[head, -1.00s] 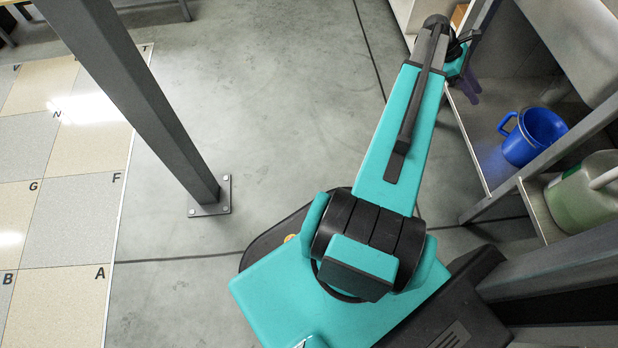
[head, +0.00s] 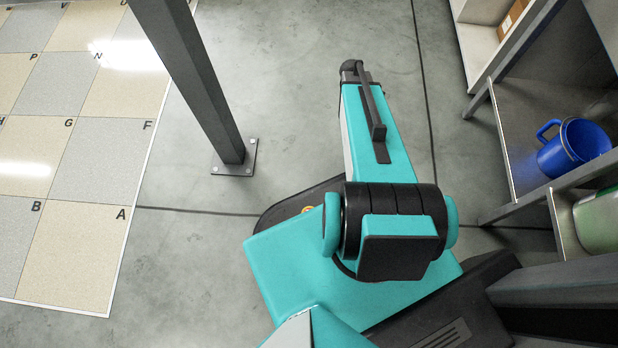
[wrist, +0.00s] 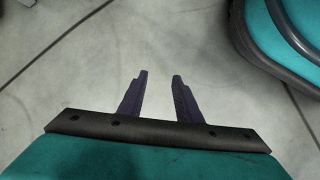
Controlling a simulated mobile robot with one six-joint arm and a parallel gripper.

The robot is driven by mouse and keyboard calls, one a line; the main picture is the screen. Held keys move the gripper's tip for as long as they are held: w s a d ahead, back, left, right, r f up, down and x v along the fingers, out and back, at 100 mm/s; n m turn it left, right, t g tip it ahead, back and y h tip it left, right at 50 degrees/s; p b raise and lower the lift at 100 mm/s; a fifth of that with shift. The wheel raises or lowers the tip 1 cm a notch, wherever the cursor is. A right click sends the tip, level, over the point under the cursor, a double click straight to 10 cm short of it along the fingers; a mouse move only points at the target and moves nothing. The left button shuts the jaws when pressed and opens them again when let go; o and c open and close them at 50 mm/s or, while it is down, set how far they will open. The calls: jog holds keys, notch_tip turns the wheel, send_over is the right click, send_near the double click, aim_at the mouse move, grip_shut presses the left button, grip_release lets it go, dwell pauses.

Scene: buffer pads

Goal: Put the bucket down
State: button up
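A blue bucket (head: 572,146) with a side handle stands on a grey shelf (head: 520,120) at the right in the head view. My gripper (wrist: 159,76) shows in the wrist view with its two dark fingers apart and nothing between them, over bare grey floor. In the head view my gripper is hidden behind my arm, which is well to the left of the bucket and apart from it.
A grey post (head: 195,75) with a bolted foot stands left of my arm. A floor of lettered pads (head: 85,160) lies at the left. A green container (head: 600,220) sits on a shelf at the right edge. A cardboard box (head: 512,18) is on the upper right shelf. Open concrete floor (head: 300,90) lies between.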

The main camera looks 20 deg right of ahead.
jog(key=s+a+f+m+y, duration=0.1)
jog(key=s+a+f, duration=0.2)
jog(key=a, duration=0.6)
jog(key=s+a+f+m, duration=0.1)
jog(key=s+a+f, duration=0.2)
jog(key=a, duration=0.7)
jog(key=s+a+f+m+y, duration=0.1)
jog(key=s+a+f, duration=0.2)
jog(key=a, duration=0.7)
jog(key=shift+s+a+m+y, duration=0.25)
jog(key=shift+s+m+y, duration=0.05)
jog(key=shift+s, duration=0.7)
jog(key=shift+r, duration=0.1)
